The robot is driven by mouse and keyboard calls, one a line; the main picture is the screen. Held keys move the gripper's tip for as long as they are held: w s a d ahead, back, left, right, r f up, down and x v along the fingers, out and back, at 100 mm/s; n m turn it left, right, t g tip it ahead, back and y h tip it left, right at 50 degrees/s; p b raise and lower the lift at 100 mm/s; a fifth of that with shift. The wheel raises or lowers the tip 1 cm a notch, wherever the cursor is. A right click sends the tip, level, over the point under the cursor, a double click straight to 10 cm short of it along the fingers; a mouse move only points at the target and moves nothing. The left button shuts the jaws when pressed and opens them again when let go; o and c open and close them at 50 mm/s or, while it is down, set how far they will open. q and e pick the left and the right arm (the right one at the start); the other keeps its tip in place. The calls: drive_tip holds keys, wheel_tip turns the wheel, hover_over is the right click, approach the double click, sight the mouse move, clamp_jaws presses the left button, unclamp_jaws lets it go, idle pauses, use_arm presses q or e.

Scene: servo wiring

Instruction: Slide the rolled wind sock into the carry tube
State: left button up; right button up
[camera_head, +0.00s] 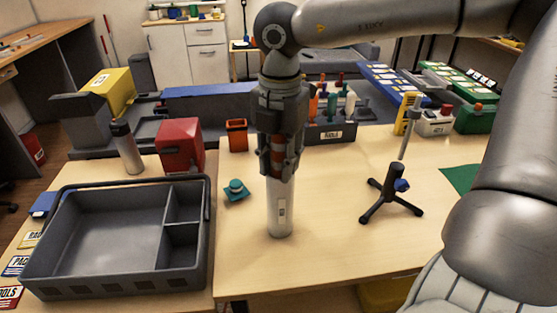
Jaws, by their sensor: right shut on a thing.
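My right gripper (279,170) points straight down over the table and is shut on the rolled wind sock (277,157), a red and pale striped roll that shows between the fingers. Directly below it, the white carry tube (280,212) stands upright on the table, with a small grey mark on its side. The sock's lower end meets the tube's top in the picture. The fingers hide the tube's mouth, so I cannot tell how far the sock is inside. My left gripper is not in view.
A grey compartment tray (60,245) fills the front left. A small teal object (236,190) lies left of the tube. A black tripod stand (391,197) is on the right. An orange cup (237,135) and a tool rack (331,134) stand behind. The table front right is clear.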

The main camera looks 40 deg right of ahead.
drive_tip(key=shift+s+f, duration=0.15)
drive_tip(key=shift+f, duration=0.25)
drive_tip(key=o, duration=0.9)
drive_tip(key=shift+o, duration=0.8)
drive_tip(key=shift+f, duration=0.1)
drive_tip(key=r, duration=1.2)
drive_tip(key=shift+w+r, duration=0.15)
drive_tip(key=shift+w, duration=0.05)
